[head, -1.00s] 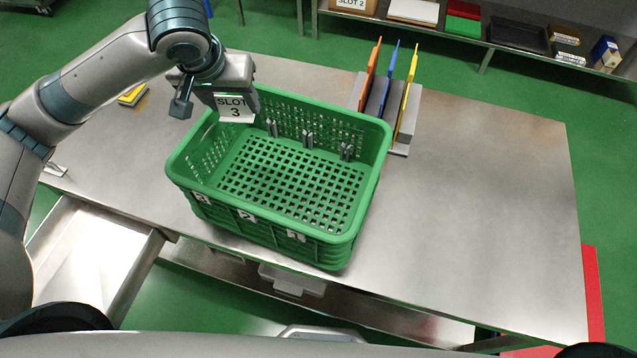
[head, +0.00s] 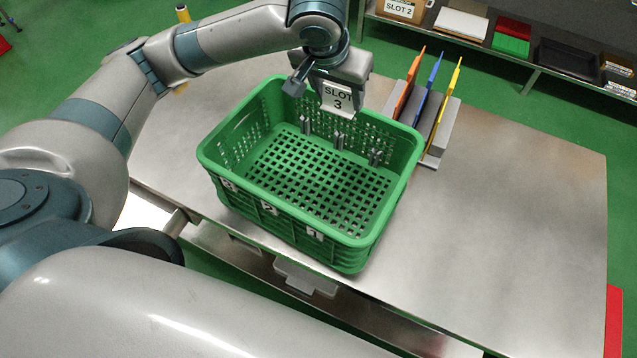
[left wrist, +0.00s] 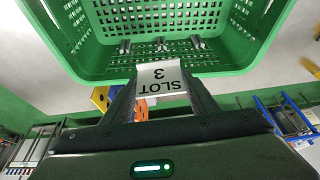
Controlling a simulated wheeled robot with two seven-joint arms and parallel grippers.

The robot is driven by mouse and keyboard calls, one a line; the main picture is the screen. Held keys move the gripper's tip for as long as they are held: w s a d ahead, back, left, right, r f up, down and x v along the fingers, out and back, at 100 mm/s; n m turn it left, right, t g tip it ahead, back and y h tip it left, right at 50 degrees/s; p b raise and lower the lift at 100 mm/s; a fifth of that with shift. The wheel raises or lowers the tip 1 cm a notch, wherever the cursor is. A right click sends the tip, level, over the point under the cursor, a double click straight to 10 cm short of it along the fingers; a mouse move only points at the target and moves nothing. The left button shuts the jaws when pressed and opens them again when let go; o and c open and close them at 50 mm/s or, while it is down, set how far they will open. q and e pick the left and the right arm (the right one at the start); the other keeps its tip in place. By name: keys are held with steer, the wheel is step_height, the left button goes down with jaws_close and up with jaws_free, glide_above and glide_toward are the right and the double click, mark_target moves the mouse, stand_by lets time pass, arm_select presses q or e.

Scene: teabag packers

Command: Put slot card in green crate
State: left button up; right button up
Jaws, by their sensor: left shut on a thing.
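The slot card (head: 338,99) is white with black text "SLOT 3". My left gripper (head: 334,84) is shut on the card and holds it over the back rim of the green crate. In the left wrist view the card (left wrist: 163,84) shows upside down between the fingers (left wrist: 160,95), with the crate (left wrist: 108,58) beyond. The green crate (head: 287,245) stands on the steel table, with labels 3, 2 and 1 along its front. Several grey clips stand inside near its back wall, and its mesh floor looks empty. My right gripper is not in view.
A grey rack (head: 441,128) with orange, blue and yellow boards stands right of the crate. The steel table (head: 520,215) is clear to the right. A shelf behind holds a box labelled "SLOT 2" (head: 400,10) and several trays. My left arm covers the table's left part.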

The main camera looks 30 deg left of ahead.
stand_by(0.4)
arm_select(q)
steer(key=shift+s+d+f+m+h, duration=0.15)
steer(key=shift+s+d+m+h, duration=0.1)
steer(key=shift+d+m, duration=0.25)
steer(key=shift+s+d+f+m+h, duration=0.15)
steer(key=shift+s+d+m, duration=0.1)
steer(key=shift+m, duration=0.35)
steer(key=s+d+m+g+h, duration=0.3)
steer(key=s+d+m, duration=0.5)
steer(key=m, duration=0.8)
steer(key=d+g, duration=0.1)
steer(key=d, duration=0.2)
steer(key=shift+s+d+m+g+h, duration=0.2)
steer(key=shift+m+g+h, duration=0.1)
steer(key=shift+m+g, duration=0.1)
steer(key=p, duration=0.2)
glide_toward(376, 218)
steer(key=shift+d, duration=0.8)
steer(key=shift+f, duration=0.1)
steer(key=shift+f+p, duration=0.4)
steer(key=shift+f, duration=1.8)
